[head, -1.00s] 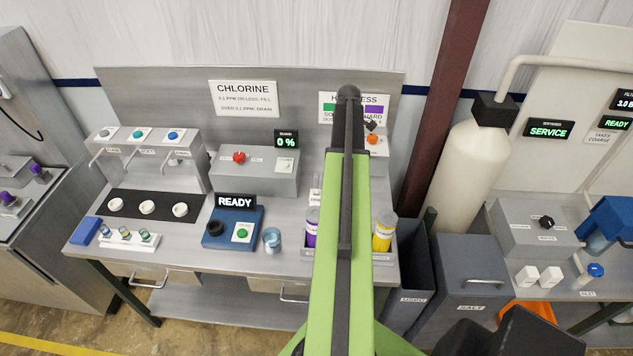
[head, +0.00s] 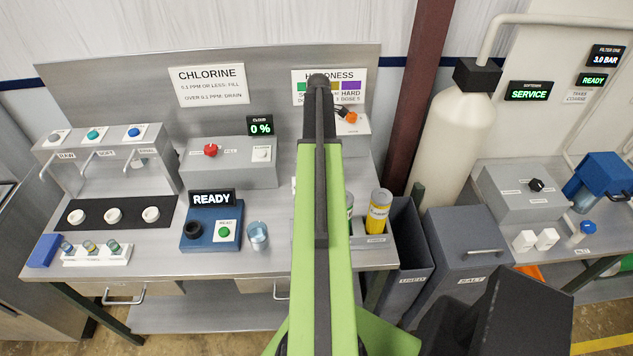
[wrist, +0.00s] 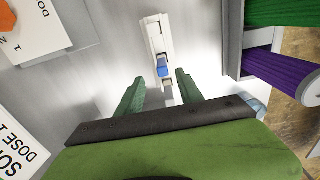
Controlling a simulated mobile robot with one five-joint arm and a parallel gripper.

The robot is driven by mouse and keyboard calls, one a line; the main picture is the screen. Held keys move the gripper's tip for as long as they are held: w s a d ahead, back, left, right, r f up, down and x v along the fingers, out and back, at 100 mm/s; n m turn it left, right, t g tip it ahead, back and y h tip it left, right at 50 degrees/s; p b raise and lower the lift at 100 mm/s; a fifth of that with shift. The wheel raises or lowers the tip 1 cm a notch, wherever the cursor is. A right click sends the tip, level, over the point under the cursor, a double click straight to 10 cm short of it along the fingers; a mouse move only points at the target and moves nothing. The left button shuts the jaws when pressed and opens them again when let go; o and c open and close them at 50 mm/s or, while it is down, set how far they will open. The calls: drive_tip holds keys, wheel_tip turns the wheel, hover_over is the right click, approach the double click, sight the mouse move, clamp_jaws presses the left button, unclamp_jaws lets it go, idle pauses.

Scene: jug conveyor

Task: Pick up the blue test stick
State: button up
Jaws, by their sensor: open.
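In the wrist view a small blue piece (wrist: 162,70), which looks like the blue test stick, sits at the near end of a narrow white holder (wrist: 154,38) on the steel bench. A short pale strip shows just below the blue. My gripper (wrist: 159,78) has its two green fingers apart, with the blue piece between and slightly beyond their tips. Nothing is held. I cannot tell the height gap between fingers and stick. In the head view my green arm hides the gripper and nearly all of the holder.
Green and purple bottles lie close on the wrist view's right, in a grey rack (wrist: 232,40). The head view shows a yellow bottle (head: 378,212), a clear cup (head: 258,236), a blue reader (head: 212,230) and a vial rack (head: 97,254). Grey bins (head: 467,260) stand right of the bench.

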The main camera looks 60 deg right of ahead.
wheel_tip(320, 180, down, 5)
drive_tip(key=b, duration=0.3)
drive_tip(key=shift+w+r, duration=0.15)
drive_tip(key=shift+r, duration=0.15)
drive_tip(key=f+b, duration=0.5)
drive_tip(key=shift+a+f, duration=0.2)
drive_tip(key=shift+a, duration=0.05)
drive_tip(key=shift+r, duration=0.15)
clamp_jaws()
